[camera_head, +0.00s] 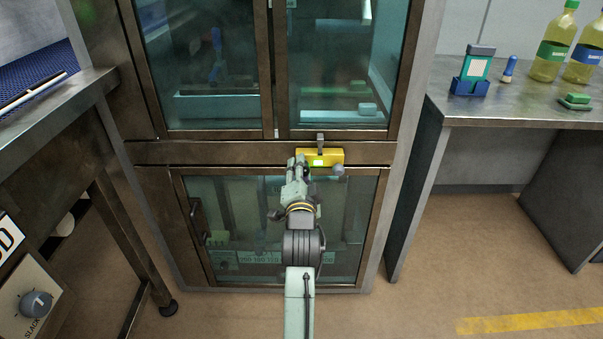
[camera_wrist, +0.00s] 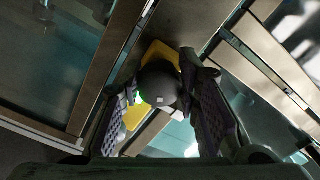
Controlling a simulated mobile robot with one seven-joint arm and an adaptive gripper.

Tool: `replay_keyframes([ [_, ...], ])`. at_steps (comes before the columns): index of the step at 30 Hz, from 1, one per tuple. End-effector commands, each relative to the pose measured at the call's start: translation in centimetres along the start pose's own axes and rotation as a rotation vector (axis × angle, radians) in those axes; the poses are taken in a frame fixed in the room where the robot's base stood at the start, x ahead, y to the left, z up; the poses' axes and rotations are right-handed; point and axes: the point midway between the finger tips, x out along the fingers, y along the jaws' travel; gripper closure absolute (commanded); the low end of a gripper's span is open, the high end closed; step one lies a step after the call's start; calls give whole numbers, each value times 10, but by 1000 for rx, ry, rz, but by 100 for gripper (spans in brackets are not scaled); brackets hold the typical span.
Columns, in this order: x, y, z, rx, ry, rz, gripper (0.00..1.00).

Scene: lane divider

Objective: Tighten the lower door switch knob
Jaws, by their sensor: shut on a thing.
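A yellow switch box (camera_head: 328,154) with a lit green window is on the brown rail between the upper and lower glass doors. A grey knob (camera_head: 339,170) shows at its lower right, clear of my fingers. My gripper (camera_head: 297,159) is at the box's left end. In the wrist view, my gripper's two dark ridged fingers are closed on either side of a dark round knob (camera_wrist: 160,84), with the yellow box (camera_wrist: 135,113) behind it. This knob is hidden by my gripper in the head view.
The lower glass door (camera_head: 235,215) has a dark handle (camera_head: 199,222) on its left. A metal bench (camera_head: 500,107) with bottles stands at right, another bench (camera_head: 80,100) at left. A control panel with a knob (camera_head: 36,304) is at the lower left. Floor at lower right is open.

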Motion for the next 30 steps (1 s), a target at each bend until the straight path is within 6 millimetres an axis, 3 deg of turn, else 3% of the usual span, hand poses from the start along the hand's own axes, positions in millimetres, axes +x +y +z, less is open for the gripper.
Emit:
replay_keyframes([
  [15,-1,0,1,426,-1,2,98],
  [30,-1,0,0,576,-2,5,98],
])
